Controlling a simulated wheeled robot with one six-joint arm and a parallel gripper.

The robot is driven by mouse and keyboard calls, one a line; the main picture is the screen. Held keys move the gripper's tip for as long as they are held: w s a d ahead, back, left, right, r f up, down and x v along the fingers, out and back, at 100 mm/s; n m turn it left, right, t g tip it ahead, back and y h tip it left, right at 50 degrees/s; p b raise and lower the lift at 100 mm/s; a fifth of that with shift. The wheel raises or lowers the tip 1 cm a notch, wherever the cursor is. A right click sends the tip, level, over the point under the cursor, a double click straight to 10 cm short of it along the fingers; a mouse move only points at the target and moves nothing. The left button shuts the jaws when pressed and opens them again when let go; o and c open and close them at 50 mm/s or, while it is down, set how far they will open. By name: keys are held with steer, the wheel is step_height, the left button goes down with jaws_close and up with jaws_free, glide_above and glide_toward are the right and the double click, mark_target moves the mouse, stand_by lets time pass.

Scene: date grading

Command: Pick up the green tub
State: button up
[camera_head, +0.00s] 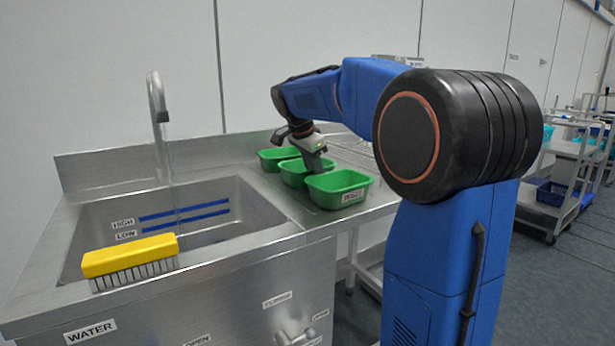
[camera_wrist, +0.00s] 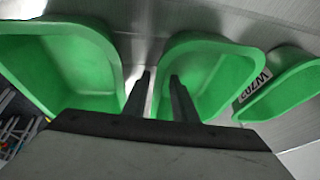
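Three green tubs stand in a row on the steel counter: the near tub (camera_head: 340,188), the middle tub (camera_head: 293,176) and the far tub (camera_head: 273,156). My gripper (camera_head: 310,168) points down over the middle tub. In the wrist view my gripper (camera_wrist: 160,78) is open, with a narrow gap between its fingers. The rim of the central tub (camera_wrist: 215,70) appears to run between the fingertips; I cannot tell whether they touch it. Another tub (camera_wrist: 60,65) lies to the left, and a third tub (camera_wrist: 285,85) is partly in view at right.
A steel sink (camera_head: 200,215) with a tap (camera_head: 157,110) is left of the tubs. A yellow brush (camera_head: 130,257) lies on its front edge. The tubs stand close together. A wire rack (camera_head: 352,150) is behind them, and a trolley (camera_head: 565,175) stands far right.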

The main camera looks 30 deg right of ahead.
jaws_close()
